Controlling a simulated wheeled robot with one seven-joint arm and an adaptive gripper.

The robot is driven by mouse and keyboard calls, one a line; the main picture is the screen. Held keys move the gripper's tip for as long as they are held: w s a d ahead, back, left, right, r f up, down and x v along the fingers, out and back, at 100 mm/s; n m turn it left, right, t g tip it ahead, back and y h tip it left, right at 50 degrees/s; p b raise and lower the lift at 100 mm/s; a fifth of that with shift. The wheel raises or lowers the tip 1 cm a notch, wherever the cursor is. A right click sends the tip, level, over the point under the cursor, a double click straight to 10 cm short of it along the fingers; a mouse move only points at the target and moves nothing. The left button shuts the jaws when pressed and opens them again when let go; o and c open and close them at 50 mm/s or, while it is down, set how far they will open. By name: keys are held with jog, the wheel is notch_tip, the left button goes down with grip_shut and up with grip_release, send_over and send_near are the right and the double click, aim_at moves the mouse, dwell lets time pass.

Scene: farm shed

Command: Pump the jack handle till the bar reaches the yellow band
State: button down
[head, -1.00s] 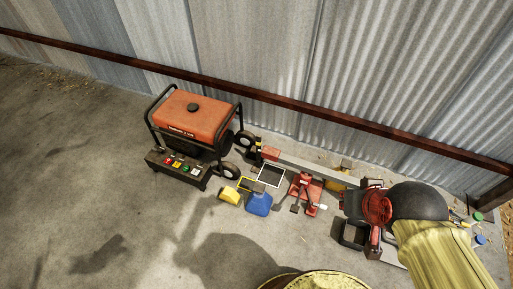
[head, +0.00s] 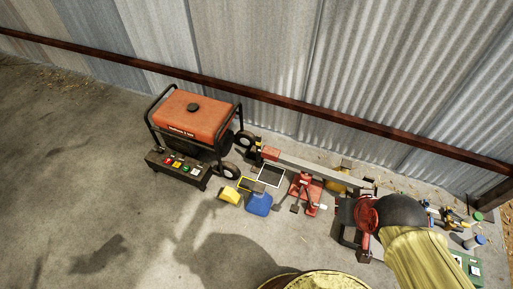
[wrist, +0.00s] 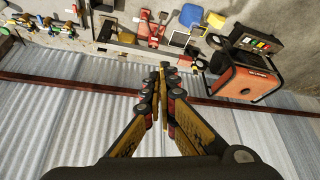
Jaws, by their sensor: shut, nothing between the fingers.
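The red jack (head: 306,190) stands on the concrete floor in the head view, with a white piece at its right side; it also shows upside down in the wrist view (wrist: 153,31). I cannot tell its handle's angle. A long grey bar (head: 320,171) runs behind it along the wall, with a red block at its left end. A small yellow mark (head: 258,146) shows near that end; I cannot tell if it is the band. My gripper (wrist: 164,70) is shut and empty, apart from the jack. In the head view my arm hides its fingertips.
An orange generator (head: 194,115) stands left, with a control box (head: 178,168) before it. A corrugated wall (head: 250,50) closes the back.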

notch_tip(320, 180, down, 4)
jog(key=shift+w+d+f, duration=0.1)
jog(key=shift+w+f, duration=0.05)
jog(key=shift+f, duration=0.1)
dwell(0.6)
jog(key=shift+f, duration=0.1)
dwell(0.4)
jog(key=shift+s+a+f+x, duration=0.25)
jog(key=shift+s+a+x, duration=0.25)
jog(key=shift+x, duration=10.95)
jog(key=shift+s+a+f+x, duration=0.35)
jog(key=shift+s+x, duration=0.2)
jog(key=shift+x, duration=10.95)
jog(key=shift+s+a+f+x, duration=0.2)
jog(key=shift+s+a+x, duration=0.3)
jog(key=shift+x, duration=10.95)
